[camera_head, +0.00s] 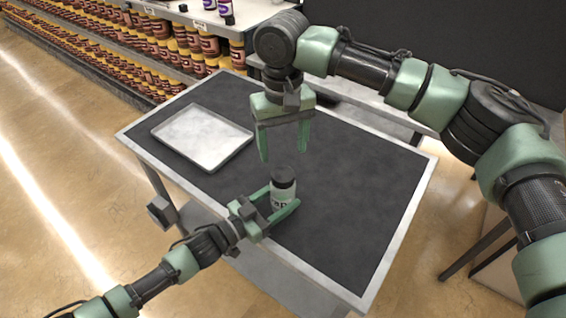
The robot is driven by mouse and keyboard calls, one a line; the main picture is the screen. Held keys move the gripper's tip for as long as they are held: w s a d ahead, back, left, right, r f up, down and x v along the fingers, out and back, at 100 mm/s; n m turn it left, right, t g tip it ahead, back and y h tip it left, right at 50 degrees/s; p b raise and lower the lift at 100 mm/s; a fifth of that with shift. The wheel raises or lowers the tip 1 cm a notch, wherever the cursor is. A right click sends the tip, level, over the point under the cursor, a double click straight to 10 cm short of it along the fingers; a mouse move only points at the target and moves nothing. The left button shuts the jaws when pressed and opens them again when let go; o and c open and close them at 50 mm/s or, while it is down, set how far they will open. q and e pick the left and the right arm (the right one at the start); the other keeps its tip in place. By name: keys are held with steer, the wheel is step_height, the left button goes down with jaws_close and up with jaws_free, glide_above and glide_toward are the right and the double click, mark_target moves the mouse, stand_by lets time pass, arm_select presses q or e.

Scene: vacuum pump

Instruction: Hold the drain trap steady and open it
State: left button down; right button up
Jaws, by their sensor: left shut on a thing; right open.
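The drain trap (283,196) is a small pale jar with a dark lid (283,175) and dark lettering on its side. It stands upright on the dark-topped table, near the front edge. My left gripper (283,203) is shut around the jar's body, coming from the lower left, with one green finger on each side. My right gripper (284,157) points down above the table, a little behind and above the lid. Its two fingers are spread apart with nothing between them. The lid sits on the jar.
A shallow metal tray (203,136) lies at the table's left back. The dark table (352,190) is clear to the right of the jar. Shelves with several brown jars (150,45) stand behind at the left. My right arm spans the upper right.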

mark_target(283, 174)
steer(key=m, duration=0.4)
steer(key=shift+m, duration=0.3)
steer(key=m, duration=0.4)
steer(key=shift+m, duration=0.4)
steer(key=m, duration=0.4)
steer(key=shift+m, duration=0.3)
steer(key=m, duration=0.6)
steer(key=shift+f, duration=4)
